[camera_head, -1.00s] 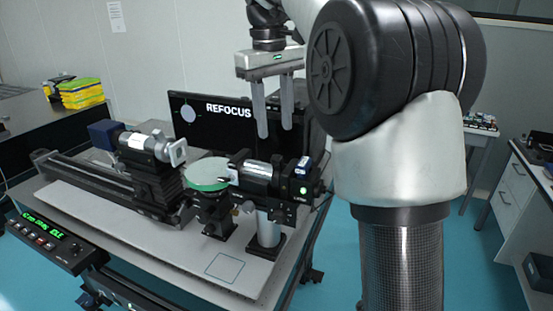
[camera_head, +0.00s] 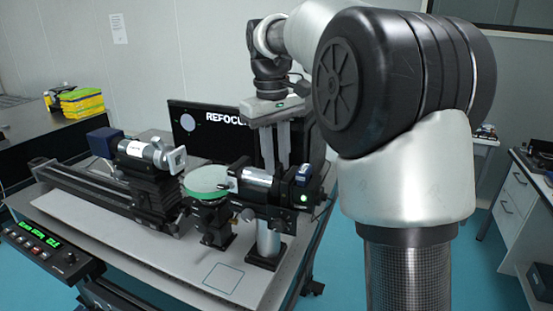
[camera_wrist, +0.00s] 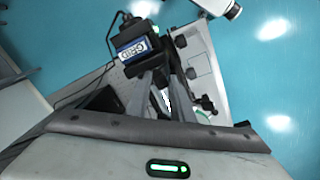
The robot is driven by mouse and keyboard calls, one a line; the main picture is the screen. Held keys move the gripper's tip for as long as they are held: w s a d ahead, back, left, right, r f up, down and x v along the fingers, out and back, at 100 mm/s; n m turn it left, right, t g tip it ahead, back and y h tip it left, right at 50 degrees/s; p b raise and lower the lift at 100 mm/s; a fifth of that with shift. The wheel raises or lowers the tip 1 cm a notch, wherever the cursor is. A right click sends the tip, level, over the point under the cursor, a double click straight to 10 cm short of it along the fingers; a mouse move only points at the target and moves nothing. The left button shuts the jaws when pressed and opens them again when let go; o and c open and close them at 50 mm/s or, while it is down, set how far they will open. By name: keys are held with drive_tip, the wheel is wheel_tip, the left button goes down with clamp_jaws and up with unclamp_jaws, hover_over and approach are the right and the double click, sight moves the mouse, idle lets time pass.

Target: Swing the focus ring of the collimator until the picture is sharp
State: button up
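A black and silver barrel instrument (camera_head: 258,181) stands on a post at the right of the optical table. It looks like the collimator, with small knobs on its left part; I cannot clearly make out the focus ring. A dark blue box with a "GRID" label (camera_wrist: 133,49) shows in the wrist view, close beyond the fingers. My gripper (camera_head: 276,160) points down above and behind the barrel, its fingers apart and empty; their tips are partly hidden. It also shows in the wrist view (camera_wrist: 160,80). The black screen (camera_head: 186,142) shows a pale disc and "REFOCUS", partly covered by my gripper.
A pale green round plate (camera_head: 206,178) sits on a mount left of the barrel. A second barrel instrument (camera_head: 137,150) stands on a long rail at left. A console (camera_head: 45,245) with green text is at front left. The white board's front is clear.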

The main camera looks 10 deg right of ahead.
clamp_jaws()
drive_tip(key=shift+s+a+f+t+b, duration=0.25)
drive_tip(key=shift+f+t+b, duration=0.15)
drive_tip(key=shift+b, duration=0.65)
drive_tip(key=shift+s+h+b, duration=0.15)
drive_tip(key=shift+h+b, duration=0.15)
drive_tip(key=shift+b, duration=0.15)
drive_tip(key=shift+a+r+t, duration=0.1)
drive_tip(key=shift+r+t, duration=0.1)
drive_tip(key=shift+t, duration=0.1)
drive_tip(key=shift+r, duration=0.1)
drive_tip(key=o, duration=0.8)
unclamp_jaws()
drive_tip(key=shift+c, duration=0.2)
